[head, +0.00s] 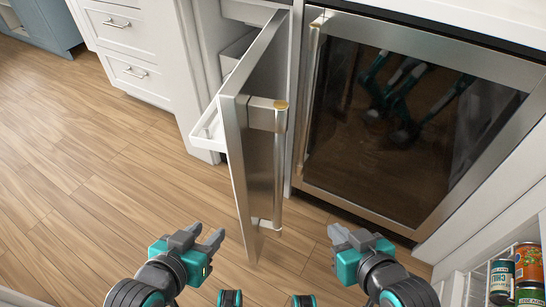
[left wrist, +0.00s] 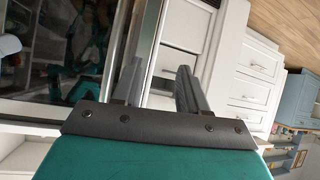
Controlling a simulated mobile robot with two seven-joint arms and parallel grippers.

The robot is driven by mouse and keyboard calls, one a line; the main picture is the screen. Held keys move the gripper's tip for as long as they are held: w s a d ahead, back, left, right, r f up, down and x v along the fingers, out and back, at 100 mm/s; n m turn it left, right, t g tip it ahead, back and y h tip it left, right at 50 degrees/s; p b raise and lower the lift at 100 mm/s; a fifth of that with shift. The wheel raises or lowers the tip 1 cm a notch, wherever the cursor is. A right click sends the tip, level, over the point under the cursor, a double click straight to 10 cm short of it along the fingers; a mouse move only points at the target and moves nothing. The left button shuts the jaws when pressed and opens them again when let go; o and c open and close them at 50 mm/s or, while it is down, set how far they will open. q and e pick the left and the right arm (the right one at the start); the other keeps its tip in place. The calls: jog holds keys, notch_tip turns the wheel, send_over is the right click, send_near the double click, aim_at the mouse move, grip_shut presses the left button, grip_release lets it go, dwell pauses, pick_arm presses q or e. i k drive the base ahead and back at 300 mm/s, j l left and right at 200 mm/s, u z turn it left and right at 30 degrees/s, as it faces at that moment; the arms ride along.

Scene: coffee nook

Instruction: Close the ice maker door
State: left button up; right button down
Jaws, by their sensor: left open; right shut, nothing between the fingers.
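The ice maker door (head: 236,150) is a stainless steel panel standing wide open in the head view, jutting toward me. Its handle (head: 279,165) is a vertical steel bar on the right-hand face. The white ice maker interior (head: 237,50) shows behind and left of the door. My left gripper (head: 207,236) is open and empty, low in the picture, left of the door on its inner side. Its fingers also show in the left wrist view (left wrist: 157,88). My right gripper (head: 338,236) is shut and empty, right of the door and handle. Neither visibly touches the door.
A glass-front cooler (head: 400,120) with a steel frame stands right of the ice maker. White drawers (head: 127,45) stand to the left. An open shelf with several cans (head: 527,262) is at lower right. The wood floor (head: 90,190) at left is clear.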

aim_at(250, 125)
jog(key=k+j, duration=0.2)
jog(key=k+j+z, duration=0.1)
jog(key=z, duration=0.4)
jog(key=k+j+z, duration=0.1)
jog(key=j+z, duration=0.15)
jog(key=z, duration=0.2)
jog(key=k+j+z, duration=0.1)
jog(key=z, duration=0.4)
jog(key=i+l, duration=0.1)
